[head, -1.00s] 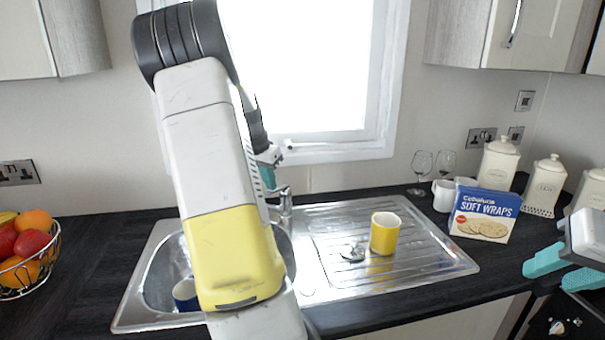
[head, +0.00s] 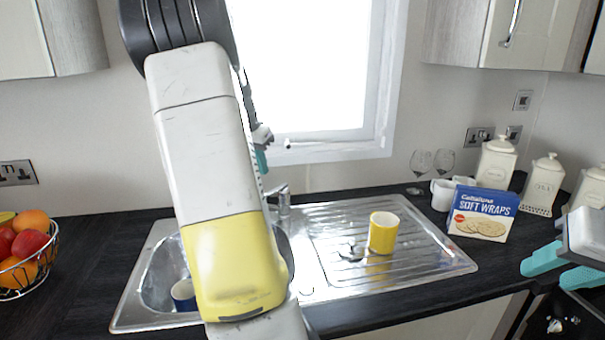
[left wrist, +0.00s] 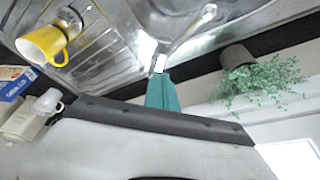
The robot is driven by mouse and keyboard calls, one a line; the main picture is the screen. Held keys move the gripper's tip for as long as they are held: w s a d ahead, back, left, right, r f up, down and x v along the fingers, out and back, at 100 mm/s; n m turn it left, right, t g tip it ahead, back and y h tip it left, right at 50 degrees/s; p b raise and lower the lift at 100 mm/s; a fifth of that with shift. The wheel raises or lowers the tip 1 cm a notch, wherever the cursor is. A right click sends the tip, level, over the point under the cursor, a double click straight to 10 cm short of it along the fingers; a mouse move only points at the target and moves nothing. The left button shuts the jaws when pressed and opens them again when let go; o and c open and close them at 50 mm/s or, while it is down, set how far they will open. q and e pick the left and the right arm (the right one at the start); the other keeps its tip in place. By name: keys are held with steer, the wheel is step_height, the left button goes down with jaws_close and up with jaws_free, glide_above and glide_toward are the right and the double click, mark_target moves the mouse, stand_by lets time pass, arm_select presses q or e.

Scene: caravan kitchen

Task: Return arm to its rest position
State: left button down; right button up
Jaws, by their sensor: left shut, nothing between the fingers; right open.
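My left arm is raised in front of the sink and window in the head view, and it covers part of both. My left gripper (head: 261,160) shows only in part behind the forearm, high near the window sill. In the left wrist view its teal fingers (left wrist: 161,92) are together, with nothing between them. My right gripper (head: 556,268) is at the right edge of the head view, its teal fingers apart and empty, by the front of the worktop.
A blue mug (head: 184,294) is in the sink. A wraps box (head: 482,213), wine glasses (head: 421,163) and canisters (head: 543,184) stand right; a fruit basket (head: 28,256) is left. A plant (left wrist: 262,82) shows in the wrist view.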

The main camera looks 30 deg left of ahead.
arm_select(q)
steer(key=s+d+r, duration=0.2)
steer(key=s+d, duration=0.1)
steer(key=d, duration=0.6)
steer(key=s+d+r+t, duration=0.15)
steer(key=s+d, duration=0.25)
steer(key=d, duration=0.5)
steer(key=s+d+r, duration=0.3)
steer(key=d, duration=0.6)
steer(key=s+d+f+h, duration=0.2)
steer(key=s+d, duration=0.5)
steer(key=s, duration=0.1)
steer(key=shift+s+f+t, duration=0.3)
steer(key=shift+f+t, duration=0.05)
